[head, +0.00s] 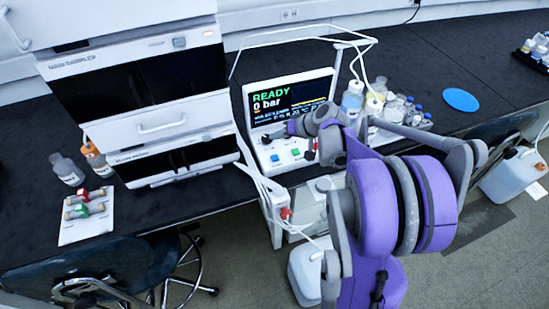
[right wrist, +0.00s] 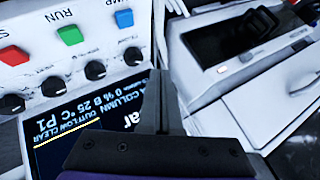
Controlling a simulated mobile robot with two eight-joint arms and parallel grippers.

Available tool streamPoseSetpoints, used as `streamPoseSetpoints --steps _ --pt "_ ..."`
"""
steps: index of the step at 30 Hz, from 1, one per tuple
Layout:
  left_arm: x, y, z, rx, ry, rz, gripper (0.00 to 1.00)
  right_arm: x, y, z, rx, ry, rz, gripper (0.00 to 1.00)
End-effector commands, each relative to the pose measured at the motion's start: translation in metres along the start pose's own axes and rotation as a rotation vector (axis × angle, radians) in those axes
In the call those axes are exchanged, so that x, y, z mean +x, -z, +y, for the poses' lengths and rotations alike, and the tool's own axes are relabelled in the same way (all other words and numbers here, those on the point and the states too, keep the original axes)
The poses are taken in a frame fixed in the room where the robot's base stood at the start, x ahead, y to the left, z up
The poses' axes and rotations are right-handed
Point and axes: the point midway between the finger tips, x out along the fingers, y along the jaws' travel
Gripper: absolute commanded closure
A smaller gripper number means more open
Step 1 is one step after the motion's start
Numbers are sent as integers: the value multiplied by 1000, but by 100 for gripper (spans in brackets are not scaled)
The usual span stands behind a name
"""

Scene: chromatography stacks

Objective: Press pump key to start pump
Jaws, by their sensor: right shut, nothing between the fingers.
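The pump key is a blue square key (head: 275,158) at the left of the key row on the white control panel (head: 262,168). In the right wrist view, upside down, the blue key (right wrist: 124,18) sits beside a partly cut-off label ending in "MP". My right gripper (head: 266,138) is shut and empty, in front of the lower left of the screen, just above the blue key in the picture. I see no contact with the key, but the height gap is hard to judge. The screen (head: 292,97) reads "READY" and "0 bar". My left gripper is not in view.
A green key (right wrist: 69,35) marked "RUN" and a red key (right wrist: 13,55) stand beside the blue one, near several black knobs (right wrist: 95,69). The white module stack (head: 165,125) stands close on the left. Bottles (head: 352,98) stand right of the screen, behind my arm.

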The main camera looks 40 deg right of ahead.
Motion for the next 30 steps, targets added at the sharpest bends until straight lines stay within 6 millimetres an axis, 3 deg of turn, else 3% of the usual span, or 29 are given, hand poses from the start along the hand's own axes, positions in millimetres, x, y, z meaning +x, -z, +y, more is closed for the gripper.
streamPoseSetpoints --steps 15,30 --pt "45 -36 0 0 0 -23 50 50 -37 36 0 0 -2 100" --pt "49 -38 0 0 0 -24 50 54 -39 39 0 0 0 100"
